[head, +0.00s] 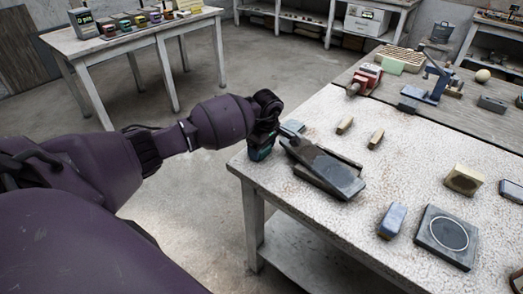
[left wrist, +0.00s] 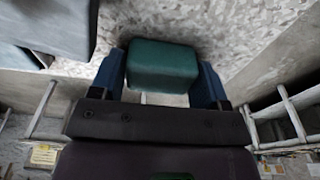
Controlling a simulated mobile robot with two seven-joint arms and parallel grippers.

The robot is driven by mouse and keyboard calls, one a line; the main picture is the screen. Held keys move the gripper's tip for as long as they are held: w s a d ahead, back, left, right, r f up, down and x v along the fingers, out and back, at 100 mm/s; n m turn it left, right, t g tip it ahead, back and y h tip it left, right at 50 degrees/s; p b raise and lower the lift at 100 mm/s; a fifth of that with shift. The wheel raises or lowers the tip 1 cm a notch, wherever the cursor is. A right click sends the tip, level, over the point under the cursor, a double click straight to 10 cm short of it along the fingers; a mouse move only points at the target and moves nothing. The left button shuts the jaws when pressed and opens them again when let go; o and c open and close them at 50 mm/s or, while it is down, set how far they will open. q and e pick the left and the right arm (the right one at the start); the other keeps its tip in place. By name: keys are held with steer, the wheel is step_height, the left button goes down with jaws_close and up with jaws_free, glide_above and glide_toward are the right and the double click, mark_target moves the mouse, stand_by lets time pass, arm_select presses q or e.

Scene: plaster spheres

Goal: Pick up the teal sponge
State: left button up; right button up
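The teal sponge (left wrist: 163,66) is a rounded block in the left wrist view, between the two blue fingers of my left gripper (left wrist: 163,78). Both fingers appear to press on its sides, so the gripper looks shut on it. The speckled table top shows just beyond it; whether the sponge still touches the table I cannot tell. In the head view my left gripper (head: 290,128) is low at the table's near left corner, and the sponge is mostly hidden there. My right gripper is not in view.
A dark grey slab-like tool (head: 322,166) lies close beside my left gripper on the white table (head: 310,112). A blue block (head: 392,221), a dark plate with a ring (head: 446,237) and a tan block (head: 463,180) lie farther right. Two small wooden pieces (head: 345,125) lie behind.

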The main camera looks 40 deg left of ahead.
arm_select(q)
steer(key=c, duration=0.5)
steer(key=shift+o, duration=0.2)
step_height(320, 180, up, 20)
steer(key=shift+p, duration=0.4)
steer(key=o, duration=0.3)
steer(key=shift+c, duration=1.3)
